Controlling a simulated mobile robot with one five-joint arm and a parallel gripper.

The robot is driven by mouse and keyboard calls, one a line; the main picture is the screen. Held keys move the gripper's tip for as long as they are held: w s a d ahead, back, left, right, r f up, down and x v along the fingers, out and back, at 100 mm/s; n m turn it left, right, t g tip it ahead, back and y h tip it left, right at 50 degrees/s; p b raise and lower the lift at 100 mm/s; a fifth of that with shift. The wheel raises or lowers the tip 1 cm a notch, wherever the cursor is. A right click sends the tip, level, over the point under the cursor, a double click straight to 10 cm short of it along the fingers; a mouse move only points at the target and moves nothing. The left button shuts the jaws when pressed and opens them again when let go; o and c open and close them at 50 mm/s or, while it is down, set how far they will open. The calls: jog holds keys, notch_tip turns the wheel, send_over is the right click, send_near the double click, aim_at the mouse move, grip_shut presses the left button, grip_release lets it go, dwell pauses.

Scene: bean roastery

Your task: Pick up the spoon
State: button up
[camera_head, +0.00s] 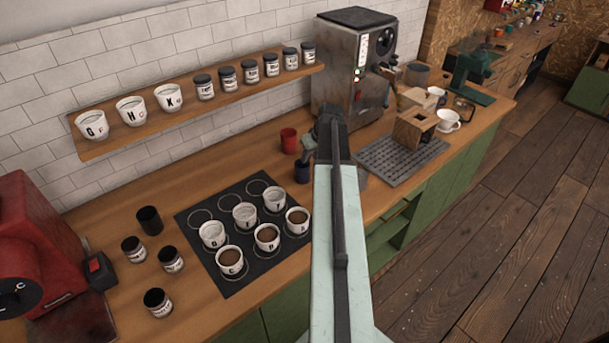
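I cannot make out a spoon in this view. My arm reaches up the middle of the picture over the counter (190,270). My gripper (309,147) is at its far end, small and dark, near a red cup (289,141) and a dark blue cup (302,174). Its fingers are too small and too much overlapped by the arm to tell open from shut, or whether they hold anything. My arm hides part of the counter behind it.
A black mat (236,281) holds several lettered white cups. Several jars and a red machine (38,250) stand at left. A steel espresso machine (345,75) and a grey grate (378,170) lie beyond my arm. A wall shelf (190,112) holds cups and jars.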

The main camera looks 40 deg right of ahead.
aim_at(309, 160)
jog(key=b+x, duration=0.2)
jog(key=x, duration=0.1)
jog(key=shift+w+d+f, duration=0.1)
jog(key=shift+f, duration=0.2)
jog(key=shift+r, duration=0.2)
grip_shut()
